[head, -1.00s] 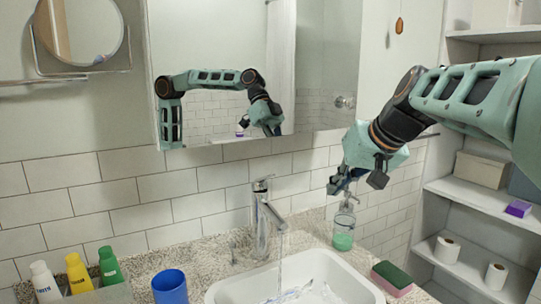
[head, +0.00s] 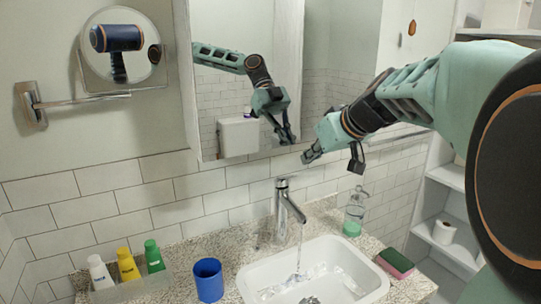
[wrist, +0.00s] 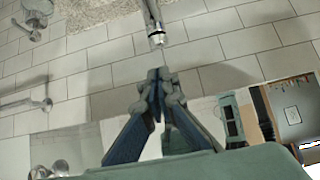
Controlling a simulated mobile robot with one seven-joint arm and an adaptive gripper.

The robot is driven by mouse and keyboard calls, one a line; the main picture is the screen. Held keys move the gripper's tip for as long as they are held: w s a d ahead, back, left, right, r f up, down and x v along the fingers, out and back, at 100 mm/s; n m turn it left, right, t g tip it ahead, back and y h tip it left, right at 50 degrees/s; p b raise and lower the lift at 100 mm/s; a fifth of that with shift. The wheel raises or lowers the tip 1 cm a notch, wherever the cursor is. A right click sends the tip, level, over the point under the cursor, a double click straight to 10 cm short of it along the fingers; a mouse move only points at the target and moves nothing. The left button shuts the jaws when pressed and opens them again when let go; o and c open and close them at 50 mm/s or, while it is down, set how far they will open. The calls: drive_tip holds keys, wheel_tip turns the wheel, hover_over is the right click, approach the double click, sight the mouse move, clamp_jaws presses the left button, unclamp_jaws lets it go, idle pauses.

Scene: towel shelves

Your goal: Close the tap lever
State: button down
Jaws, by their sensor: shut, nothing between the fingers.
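The chrome tap (head: 286,212) stands behind the white sink, and a stream of water (head: 299,248) runs from its spout. Its small lever (head: 282,183) is on top. My gripper (head: 307,158) is above and a little right of the lever, apart from it. The fingers are shut and empty. In the wrist view, my gripper (wrist: 158,76) points up at the metal top of the tap (wrist: 156,37), with a gap between them. The exact tilt of the lever is hard to tell.
A soap dispenser (head: 354,214) and a sponge (head: 395,263) are right of the tap. A blue cup (head: 208,280) and several bottles (head: 127,264) stand left. The mirror cabinet (head: 245,140) hangs close behind my gripper. The sink (head: 262,275) is below.

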drive_tip(key=x, duration=0.8)
drive_tip(key=shift+p, duration=0.3)
drive_tip(key=shift+s, duration=0.1)
